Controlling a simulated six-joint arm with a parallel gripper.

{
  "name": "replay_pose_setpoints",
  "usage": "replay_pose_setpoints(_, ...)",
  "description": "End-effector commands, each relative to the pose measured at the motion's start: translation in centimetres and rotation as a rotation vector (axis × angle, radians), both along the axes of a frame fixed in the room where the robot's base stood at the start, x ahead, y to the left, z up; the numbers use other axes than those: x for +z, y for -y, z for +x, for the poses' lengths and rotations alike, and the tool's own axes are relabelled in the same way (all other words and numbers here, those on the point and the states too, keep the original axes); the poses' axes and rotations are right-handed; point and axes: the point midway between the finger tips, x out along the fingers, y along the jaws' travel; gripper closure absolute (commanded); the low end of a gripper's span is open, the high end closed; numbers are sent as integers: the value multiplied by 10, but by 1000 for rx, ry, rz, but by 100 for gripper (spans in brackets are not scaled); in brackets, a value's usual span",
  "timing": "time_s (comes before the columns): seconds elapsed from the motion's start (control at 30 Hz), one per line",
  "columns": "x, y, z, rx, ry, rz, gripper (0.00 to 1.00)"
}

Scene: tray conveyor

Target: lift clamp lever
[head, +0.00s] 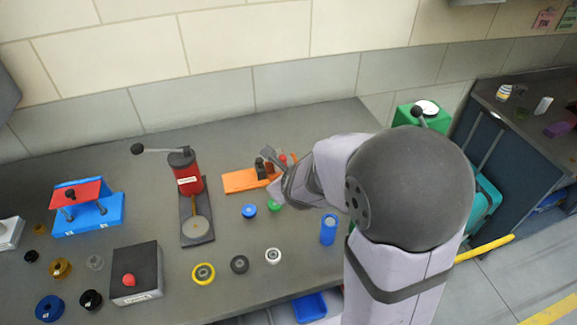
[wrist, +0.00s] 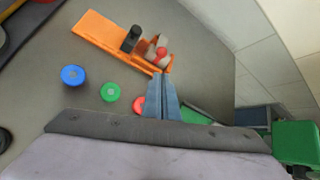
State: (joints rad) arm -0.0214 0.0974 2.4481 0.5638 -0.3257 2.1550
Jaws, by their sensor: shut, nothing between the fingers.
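The clamp stands on an orange base plate (head: 238,182), which also shows in the wrist view (wrist: 97,32). A black upright block (wrist: 131,39) stands on the plate. Beside it are pale clamp parts and a red knob (wrist: 162,51) near the plate's right end. The knob also shows in the head view (head: 283,158). My gripper (wrist: 165,76) is shut and empty, its tips just below the plate's right end in the wrist view. I cannot tell whether they touch the clamp. In the head view my wrist hides part of it.
A blue cap (wrist: 72,75), a green cap (wrist: 110,92) and a red round piece (wrist: 139,105) lie near my fingers. A red lever press (head: 188,178) stands to the left. A blue cylinder (head: 328,229) stands closer in front. The tiled wall is behind.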

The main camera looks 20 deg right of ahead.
Motion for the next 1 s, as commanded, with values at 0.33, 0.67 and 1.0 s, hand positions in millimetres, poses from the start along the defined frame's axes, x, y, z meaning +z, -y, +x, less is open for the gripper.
replay_pose_setpoints(0.33,-1,0,0,1,-1,0,100)
replay_pose_setpoints(0.67,-14,3,16,1,-3,-1,100)
replay_pose_setpoints(1.0,-40,10,48,1,-5,-2,100)
